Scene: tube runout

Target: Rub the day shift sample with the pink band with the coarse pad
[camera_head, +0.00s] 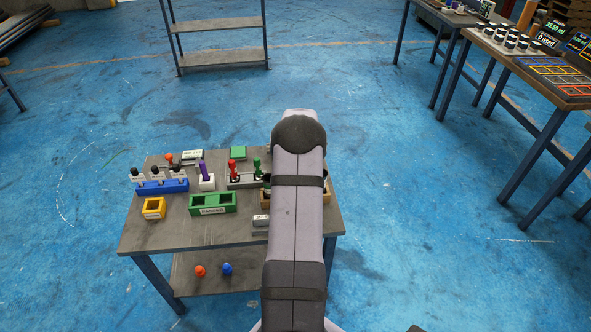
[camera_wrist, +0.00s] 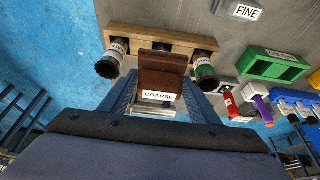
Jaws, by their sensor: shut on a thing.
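In the wrist view my gripper (camera_wrist: 160,92) is shut on the coarse pad (camera_wrist: 162,72), a brown block with a white COARSE label. It holds the pad in front of a wooden rack (camera_wrist: 150,35). Two dark-ended sample tubes stand at the rack's ends, a left tube (camera_wrist: 112,60) with a white label and a right tube (camera_wrist: 204,70) with a green band and a white label. The lettering on them is too small to read surely, and I cannot make out a pink band. In the head view my arm hides the gripper, the pad and most of the wooden rack (camera_head: 265,199).
The grey pad marked FINE (camera_wrist: 241,11) lies beside the rack. A green box (camera_head: 212,203), a yellow box (camera_head: 154,208), a blue rack (camera_head: 162,187) and a grey rack (camera_head: 241,182) with red and green items crowd the table (camera_head: 160,238). Its front left is clear.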

